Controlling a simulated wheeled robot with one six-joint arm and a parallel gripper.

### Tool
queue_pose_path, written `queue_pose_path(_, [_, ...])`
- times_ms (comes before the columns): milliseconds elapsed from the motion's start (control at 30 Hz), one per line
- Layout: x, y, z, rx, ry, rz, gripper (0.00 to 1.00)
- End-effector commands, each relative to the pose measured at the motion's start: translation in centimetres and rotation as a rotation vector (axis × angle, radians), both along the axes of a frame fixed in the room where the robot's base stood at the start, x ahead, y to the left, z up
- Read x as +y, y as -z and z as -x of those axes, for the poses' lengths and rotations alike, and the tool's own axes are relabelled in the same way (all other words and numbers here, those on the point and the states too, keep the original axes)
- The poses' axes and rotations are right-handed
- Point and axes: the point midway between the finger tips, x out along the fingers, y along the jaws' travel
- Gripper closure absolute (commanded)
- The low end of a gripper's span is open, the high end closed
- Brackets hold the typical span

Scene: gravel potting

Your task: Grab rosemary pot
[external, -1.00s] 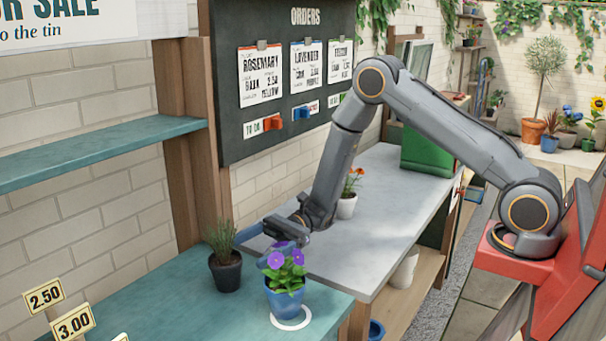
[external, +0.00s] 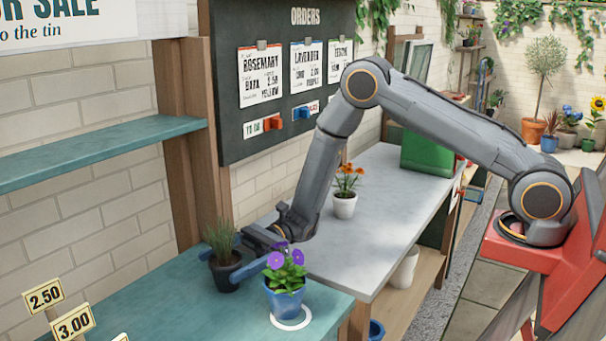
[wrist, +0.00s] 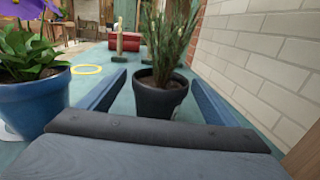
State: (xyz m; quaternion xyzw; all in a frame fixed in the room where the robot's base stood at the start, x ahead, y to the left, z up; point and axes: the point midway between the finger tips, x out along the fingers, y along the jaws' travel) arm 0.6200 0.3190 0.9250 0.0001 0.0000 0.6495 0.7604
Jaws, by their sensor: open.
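The rosemary pot (external: 226,274) is a dark pot with a thin-leaved green plant, standing upright on the teal bench at the left. In the wrist view the dark pot (wrist: 160,97) stands between the two blue fingers, with a gap on each side. My gripper (external: 238,257) is open around the pot at about rim height, its fingers reaching left. In the wrist view my gripper (wrist: 160,92) shows no clear contact with the pot. The pot's lower front is partly hidden by the gripper body there.
A white pot with orange flowers (external: 344,207) stands on the grey table (external: 385,225). Price signs (external: 74,324) stand at front left. The brick wall (wrist: 260,55) is close behind.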

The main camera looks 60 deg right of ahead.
Motion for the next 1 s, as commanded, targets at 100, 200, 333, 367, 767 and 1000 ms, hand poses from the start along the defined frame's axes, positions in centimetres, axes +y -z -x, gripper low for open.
queue_pose_path(100, [0.0, 0.0, 0.0, 0.000, 0.000, 0.000, 0.30])
queue_pose_path(200, [0.0, 0.0, 0.0, 0.000, 0.000, 0.000, 0.47])
queue_pose_path(333, [0.0, 0.0, 0.0, 0.000, 0.000, 0.000, 0.69])
queue_pose_path(367, [0.0, -0.1, 0.0, -0.001, 0.000, -0.001, 0.70])
queue_pose_path(767, [0.0, -0.9, -0.1, -0.003, 0.000, -0.001, 0.70])
queue_pose_path(1000, [0.0, -4.0, -0.1, -0.006, 0.000, 0.000, 0.70])
